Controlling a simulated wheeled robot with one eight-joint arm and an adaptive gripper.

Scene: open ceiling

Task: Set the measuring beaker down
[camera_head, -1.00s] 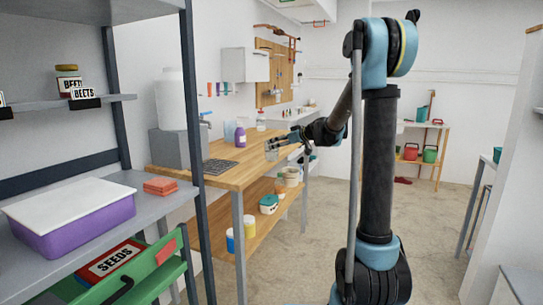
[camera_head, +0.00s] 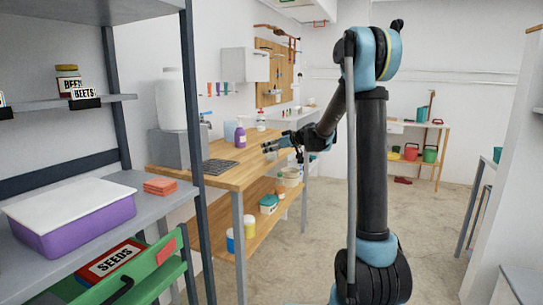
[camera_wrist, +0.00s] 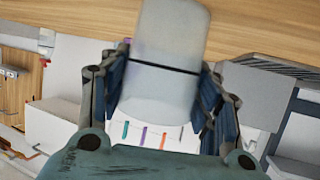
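The measuring beaker (camera_wrist: 170,35) is a pale, translucent, rounded vessel with a dark line across it. In the wrist view it sits between the two fingers of my gripper (camera_wrist: 160,95), which press in on its left and right sides. In the head view my gripper (camera_head: 270,147) is over the right part of the wooden workbench (camera_head: 235,175). The beaker is hard to make out there. Whether its base touches the bench cannot be told.
A purple bottle (camera_head: 240,136) stands towards the back of the bench, left of my gripper. A dark ridged mat (camera_head: 216,167) lies at the bench's left, by a grey box (camera_head: 176,149) under a white tank (camera_head: 170,98). Bare wood lies between mat and gripper.

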